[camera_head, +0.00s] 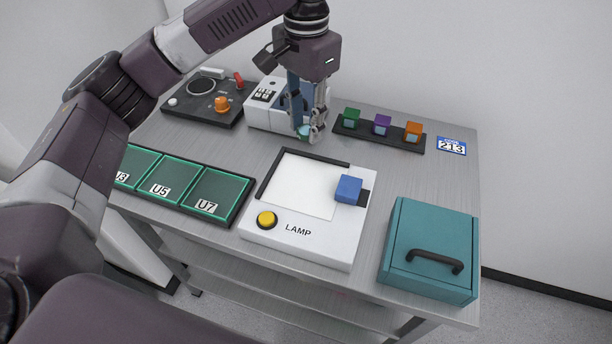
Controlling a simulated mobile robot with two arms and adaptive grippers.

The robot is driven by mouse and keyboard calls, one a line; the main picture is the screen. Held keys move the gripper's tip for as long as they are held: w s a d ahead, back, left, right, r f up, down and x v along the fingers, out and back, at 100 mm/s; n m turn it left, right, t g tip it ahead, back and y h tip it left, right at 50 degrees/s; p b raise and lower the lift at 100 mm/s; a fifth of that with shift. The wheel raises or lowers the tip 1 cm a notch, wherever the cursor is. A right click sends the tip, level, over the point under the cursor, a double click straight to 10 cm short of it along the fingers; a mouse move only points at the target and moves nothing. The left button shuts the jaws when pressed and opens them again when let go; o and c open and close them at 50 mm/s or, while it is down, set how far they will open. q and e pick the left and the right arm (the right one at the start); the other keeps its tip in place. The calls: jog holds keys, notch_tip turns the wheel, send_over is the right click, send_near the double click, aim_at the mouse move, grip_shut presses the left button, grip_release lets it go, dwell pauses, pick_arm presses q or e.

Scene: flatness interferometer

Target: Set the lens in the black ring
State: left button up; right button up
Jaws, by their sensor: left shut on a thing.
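My left gripper (309,134) reaches down from the top, over the back middle of the bench. It is shut on a small pale teal, glassy piece, which looks like the lens (302,131); the fingers hide part of it. The lens is close to the bench top, in front of a white instrument; I cannot tell whether it touches the bench. A thin dark circular outline, possibly the black ring (201,87), shows on the dark panel at the back left, to the left of the gripper. My right gripper is not in view.
The dark panel (180,110) carries an orange knob (222,104) and a red lever. A white instrument (263,116) stands behind the gripper. A rack (350,132) with colored blocks is to its right. A lamp box (340,245), teal case (430,225) and green-tiled tray (235,210) fill the front.

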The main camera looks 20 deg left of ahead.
pick_arm(q)
jog(key=p, duration=0.2)
send_over(306, 184)
notch_tip(306, 184, down, 11)
jog(key=shift+f, duration=0.15)
notch_tip(306, 184, down, 4)
jog(key=shift+a+r, duration=0.1)
jog(key=shift+f+p, duration=0.2)
jog(key=shift+p, duration=0.1)
jog(key=o, duration=1)
jog(key=shift+r, duration=0.1)
